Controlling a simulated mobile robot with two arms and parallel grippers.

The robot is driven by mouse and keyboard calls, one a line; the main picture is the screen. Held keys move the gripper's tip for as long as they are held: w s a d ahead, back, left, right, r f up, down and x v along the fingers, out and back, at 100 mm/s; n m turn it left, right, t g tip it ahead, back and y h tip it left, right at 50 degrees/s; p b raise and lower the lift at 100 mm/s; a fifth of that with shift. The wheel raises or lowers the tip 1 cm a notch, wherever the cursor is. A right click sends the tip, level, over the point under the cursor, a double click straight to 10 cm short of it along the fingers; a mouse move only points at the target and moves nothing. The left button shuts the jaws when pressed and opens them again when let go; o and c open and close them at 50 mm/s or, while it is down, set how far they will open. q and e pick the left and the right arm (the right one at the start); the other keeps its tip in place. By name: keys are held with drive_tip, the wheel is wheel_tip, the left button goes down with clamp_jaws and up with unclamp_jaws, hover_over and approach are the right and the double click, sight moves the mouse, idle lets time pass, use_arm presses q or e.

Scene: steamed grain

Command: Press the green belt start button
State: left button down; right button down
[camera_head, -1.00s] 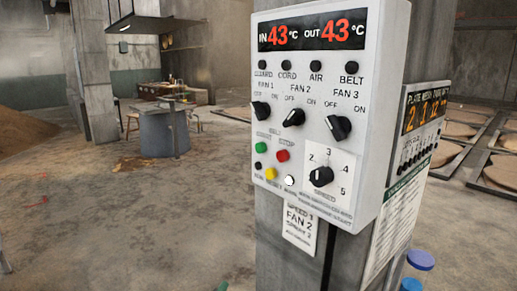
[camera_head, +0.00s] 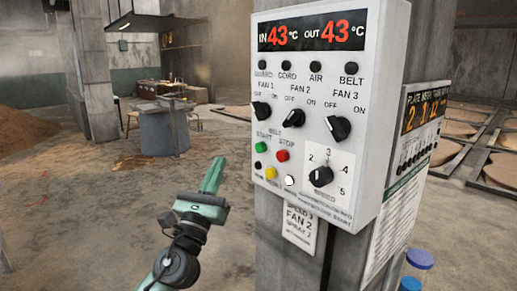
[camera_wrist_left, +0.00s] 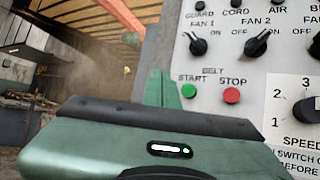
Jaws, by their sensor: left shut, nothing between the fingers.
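The green belt start button (camera_head: 261,147) is on the front of a light control box (camera_head: 310,92), under the BELT and START labels. It also shows in the left wrist view (camera_wrist_left: 188,91). The red stop button (camera_head: 282,155) is just right of it. My left gripper (camera_head: 214,174) is shut and empty, its green fingers pointing up, left of and a little below the button in the head view. In the left wrist view the fingertips (camera_wrist_left: 160,88) show just left of the green button; whether they touch the panel cannot be told. My right gripper is not in view.
The box has fan knobs (camera_head: 294,118), a speed knob (camera_head: 321,177), and black, yellow (camera_head: 271,173) and white buttons near the green one. It hangs on a concrete column (camera_head: 284,262). A second panel (camera_head: 420,120) stands right. The floor at left is open.

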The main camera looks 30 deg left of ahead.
sight(261, 147)
use_arm(q)
drive_tip(key=shift+s+d+r+m, duration=0.2)
drive_tip(key=shift+s+r+m, duration=0.1)
drive_tip(key=shift+r, duration=0.35)
drive_tip(key=w+d, duration=0.3)
drive_tip(key=w, duration=0.5)
drive_tip(key=shift+w+b, duration=0.2)
drive_tip(key=shift+b, duration=0.25)
drive_tip(key=shift+w, duration=0.1)
idle(1.5)
drive_tip(key=shift+w+d, duration=0.15)
drive_tip(key=shift+w, duration=0.15)
drive_tip(key=shift+w+d, duration=0.15)
drive_tip(key=shift+w, duration=0.25)
idle(0.8)
drive_tip(key=shift+s, duration=0.1)
drive_tip(key=shift+s+a, duration=0.3)
drive_tip(key=shift+s, duration=0.45)
